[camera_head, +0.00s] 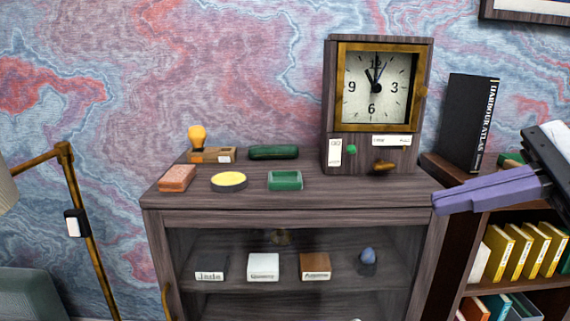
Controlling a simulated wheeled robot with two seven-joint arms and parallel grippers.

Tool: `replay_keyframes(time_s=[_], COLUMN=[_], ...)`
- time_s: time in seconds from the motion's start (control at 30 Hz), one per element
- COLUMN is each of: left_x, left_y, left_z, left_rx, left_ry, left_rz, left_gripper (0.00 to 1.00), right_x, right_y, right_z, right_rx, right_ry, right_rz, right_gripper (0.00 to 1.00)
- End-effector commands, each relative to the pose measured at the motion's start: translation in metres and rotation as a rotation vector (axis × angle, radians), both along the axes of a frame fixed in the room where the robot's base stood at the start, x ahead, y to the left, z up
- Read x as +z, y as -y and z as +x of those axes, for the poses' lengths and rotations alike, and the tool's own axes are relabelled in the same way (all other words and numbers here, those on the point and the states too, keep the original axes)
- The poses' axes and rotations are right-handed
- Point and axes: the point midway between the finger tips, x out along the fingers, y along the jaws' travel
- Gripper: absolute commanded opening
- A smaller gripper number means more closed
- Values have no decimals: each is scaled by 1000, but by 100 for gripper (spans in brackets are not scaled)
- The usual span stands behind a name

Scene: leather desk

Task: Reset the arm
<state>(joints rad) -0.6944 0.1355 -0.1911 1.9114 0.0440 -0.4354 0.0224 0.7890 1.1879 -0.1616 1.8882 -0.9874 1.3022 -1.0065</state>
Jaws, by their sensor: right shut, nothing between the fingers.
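My right gripper (438,206) comes in from the right edge on a black and white arm. Its purple fingers lie together, with nothing seen between them. It points left, in front of the right end of the dark wooden cabinet (290,217), and looks apart from the things on top. My left gripper is out of view.
On the cabinet stand a wooden clock (328,90), a reddish block (177,178), a yellow-topped disc (229,181), green pieces (285,180) and an orange-knobbed stamp (197,137). Books (520,250) and a black atlas (468,120) are right. A brass lamp stand (85,235) is left.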

Motion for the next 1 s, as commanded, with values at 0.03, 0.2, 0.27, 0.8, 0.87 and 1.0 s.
replay_keyframes(time_s=[0.03,0.2,0.27,0.8,0.87,1.0], left_x=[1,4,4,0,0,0], left_y=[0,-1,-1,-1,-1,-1], left_z=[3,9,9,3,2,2], left_rx=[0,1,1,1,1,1], left_ry=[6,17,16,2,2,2], left_rz=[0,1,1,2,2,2], left_gripper=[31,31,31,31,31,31], right_x=[-6,-20,-26,-316,-359,-450], right_y=[-11,-44,-55,-33,-32,-37], right_z=[3,13,19,63,46,-10], right_rx=[6,1,-11,-737,-851,917], right_ry=[-49,-248,-346,-1816,-1926,1712], right_rz=[73,359,485,2097,2229,-2013], right_gripper=[0,0,0,0,0,0])
